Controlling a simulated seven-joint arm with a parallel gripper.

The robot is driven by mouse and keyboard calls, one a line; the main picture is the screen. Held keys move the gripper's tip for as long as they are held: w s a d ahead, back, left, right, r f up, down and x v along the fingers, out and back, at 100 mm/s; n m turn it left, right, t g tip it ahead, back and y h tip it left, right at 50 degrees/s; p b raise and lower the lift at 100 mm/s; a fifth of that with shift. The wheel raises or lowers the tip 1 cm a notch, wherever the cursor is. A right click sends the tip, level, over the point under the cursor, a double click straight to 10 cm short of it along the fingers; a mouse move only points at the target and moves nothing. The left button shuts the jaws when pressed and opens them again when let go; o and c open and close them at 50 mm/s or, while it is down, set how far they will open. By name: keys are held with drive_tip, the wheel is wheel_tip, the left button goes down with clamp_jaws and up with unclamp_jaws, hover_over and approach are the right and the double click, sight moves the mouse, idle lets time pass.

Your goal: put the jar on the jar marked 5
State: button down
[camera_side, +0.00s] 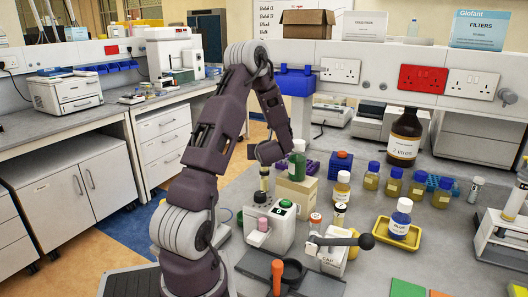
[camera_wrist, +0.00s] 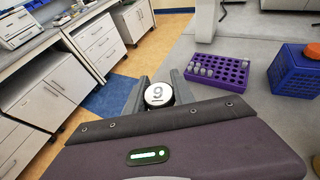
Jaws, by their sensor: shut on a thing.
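My gripper (camera_wrist: 158,92) is shut on a small jar whose pale round lid (camera_wrist: 158,95) is marked 9, seen from above in the wrist view. In the side view, my gripper (camera_side: 268,158) points down, with a slim yellowish jar (camera_side: 264,180) beneath it. A dark round part (camera_side: 261,197) shows just under that jar, at the back of a pale device (camera_side: 270,228); I cannot tell whether they touch. I cannot read a 5 on any jar. Several yellow-brown jars with blue caps (camera_side: 393,182) stand on the right of the bench.
A green bottle (camera_side: 298,162) stands close right of my gripper, by a beige box (camera_side: 295,193). A purple rack (camera_wrist: 215,72) and a blue box (camera_wrist: 297,78) lie right in the wrist view. A lever press (camera_side: 332,252) and a yellow tray (camera_side: 382,236) stand in front.

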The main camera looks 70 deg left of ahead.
drive_tip(key=c, duration=1.1)
unclamp_jaws()
drive_tip(key=shift+f, duration=0.1)
drive_tip(key=shift+o, duration=0.2)
